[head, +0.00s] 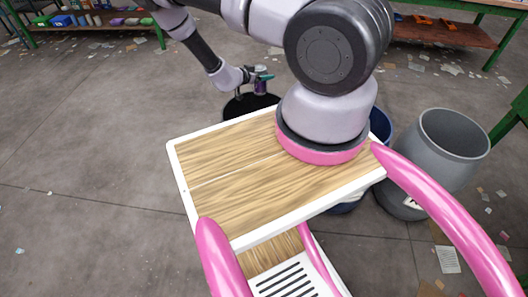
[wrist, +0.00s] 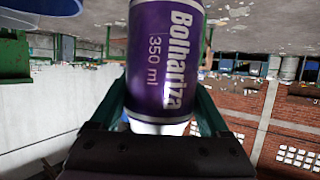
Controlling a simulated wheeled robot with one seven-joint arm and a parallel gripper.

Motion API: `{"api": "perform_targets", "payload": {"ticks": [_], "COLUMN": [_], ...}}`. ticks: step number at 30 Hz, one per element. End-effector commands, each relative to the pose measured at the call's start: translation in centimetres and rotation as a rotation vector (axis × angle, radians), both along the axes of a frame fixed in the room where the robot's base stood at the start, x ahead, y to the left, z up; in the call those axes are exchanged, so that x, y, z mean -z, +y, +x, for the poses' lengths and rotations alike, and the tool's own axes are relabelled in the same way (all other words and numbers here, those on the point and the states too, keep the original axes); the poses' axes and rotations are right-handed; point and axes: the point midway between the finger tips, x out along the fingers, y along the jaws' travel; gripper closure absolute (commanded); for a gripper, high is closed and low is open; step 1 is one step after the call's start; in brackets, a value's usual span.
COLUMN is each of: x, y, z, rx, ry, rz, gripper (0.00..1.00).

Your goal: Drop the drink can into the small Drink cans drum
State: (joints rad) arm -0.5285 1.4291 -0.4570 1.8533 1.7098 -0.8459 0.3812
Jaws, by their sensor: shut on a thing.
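The drink can (wrist: 165,62) is purple with white lettering and fills the middle of the wrist view. My gripper (wrist: 163,105) is shut on it, one green finger on each side. In the head view the can (head: 261,86) shows small in my gripper (head: 258,78), above a black drum (head: 240,103). The drum is partly hidden behind the wooden top of my base, and its label is not visible. I cannot tell how high the can is over the drum's opening.
A grey drum (head: 455,140) stands at the right, with a blue drum (head: 380,125) beside it, partly hidden by my arm. A green-framed bench (head: 90,22) with several items is at the back left. Scraps of paper litter the floor. The left floor is open.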

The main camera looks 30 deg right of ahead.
Motion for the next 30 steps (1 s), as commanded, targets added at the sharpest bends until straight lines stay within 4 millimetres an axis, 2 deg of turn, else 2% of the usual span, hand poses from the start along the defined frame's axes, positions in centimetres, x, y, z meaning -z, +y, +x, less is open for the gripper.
{"api": "perform_targets", "payload": {"ticks": [3,6,11,21,30], "x": [1.8,2.5,3.7,7.5,8.8], "y": [0.2,0.3,0.4,0.4,0.4], "z": [-0.7,-1.0,-1.2,-1.2,-1.2], "rx": [0.062,0.092,0.104,0.103,0.104], "ry": [-0.001,-0.001,-0.001,-0.001,-0.001], "rz": [-0.002,-0.001,-0.001,-0.001,-0.001], "gripper": [0.72,0.72,0.72,0.72,0.72]}}
